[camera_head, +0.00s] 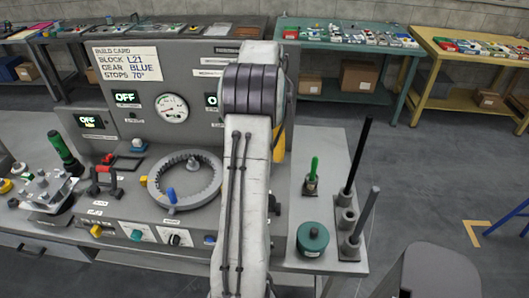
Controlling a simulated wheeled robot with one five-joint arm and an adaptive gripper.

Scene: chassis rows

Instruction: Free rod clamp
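Two upright rods stand at the right end of the grey bench: a black rod (357,155) and a grey rod (366,212), both leaning right in the picture. The black rod rises from a grey holder (346,217), and the grey rod from a second holder (350,246) just in front of it. I cannot tell which part is the rod clamp, or whether it is tight. My arm rises through the middle of the view, left of the rods. My gripper does not show; the arm may hide it.
Left of the rods are a green-handled piece (313,172) in a small stand and a round green lidded object (312,240). A grey toothed ring (184,180) lies before the build-card panel (125,64). Open floor lies right of the bench.

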